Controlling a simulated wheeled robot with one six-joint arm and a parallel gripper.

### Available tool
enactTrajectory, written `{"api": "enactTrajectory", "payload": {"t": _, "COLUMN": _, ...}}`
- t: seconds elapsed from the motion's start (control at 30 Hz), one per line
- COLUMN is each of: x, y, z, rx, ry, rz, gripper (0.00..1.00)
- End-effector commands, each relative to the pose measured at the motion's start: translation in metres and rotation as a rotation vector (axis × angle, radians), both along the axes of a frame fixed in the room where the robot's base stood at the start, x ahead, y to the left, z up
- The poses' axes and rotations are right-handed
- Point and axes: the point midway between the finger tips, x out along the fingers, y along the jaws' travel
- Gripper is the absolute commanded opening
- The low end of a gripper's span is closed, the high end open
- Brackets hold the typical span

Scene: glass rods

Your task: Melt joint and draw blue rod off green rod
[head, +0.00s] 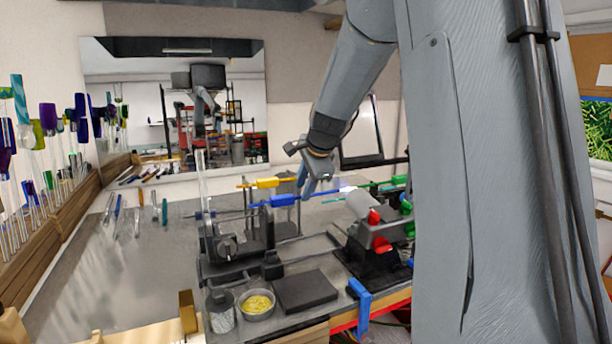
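The blue rod (322,196) runs roughly level across the work area, with a blue block (285,201) on it. The green rod (384,183) lies in line with it to the right, partly hidden by my arm. Their ends come close at a pale, whitish glowing spot (347,189); whether they touch is too small to tell. My gripper (306,192) points down at the blue rod, just right of the blue block. Its fingers are small here, and I cannot tell if they are closed on the rod.
A torch-like burner with a grey barrel (361,204) and red knob (375,217) stands below the rods. A dark stand (234,245) is to the left. An orange block (267,182) sits behind. A dark pad (305,291) and yellow-filled dish (256,304) are in front.

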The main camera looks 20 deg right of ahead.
Motion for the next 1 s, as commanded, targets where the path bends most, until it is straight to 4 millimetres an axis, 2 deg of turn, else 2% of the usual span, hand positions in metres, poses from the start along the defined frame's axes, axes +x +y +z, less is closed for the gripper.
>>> {"api": "enactTrajectory", "payload": {"t": 0.2, "x": 0.013, "y": 0.001, "z": -0.018, "rx": 0.001, "ry": 0.001, "rz": 0.002, "gripper": 0.29}}
{"api": "enactTrajectory", "payload": {"t": 0.6, "x": 0.017, "y": 0.002, "z": -0.025, "rx": -0.001, "ry": -0.001, "rz": 0.004, "gripper": 0.29}}
{"api": "enactTrajectory", "payload": {"t": 0.63, "x": 0.017, "y": 0.002, "z": -0.025, "rx": -0.001, "ry": -0.001, "rz": 0.004, "gripper": 0.28}}
{"api": "enactTrajectory", "payload": {"t": 0.8, "x": 0.017, "y": 0.002, "z": -0.025, "rx": 0.0, "ry": -0.001, "rz": 0.004, "gripper": 0.0}}
{"api": "enactTrajectory", "payload": {"t": 1.0, "x": 0.017, "y": 0.002, "z": -0.024, "rx": 0.0, "ry": -0.001, "rz": 0.004, "gripper": 0.0}}
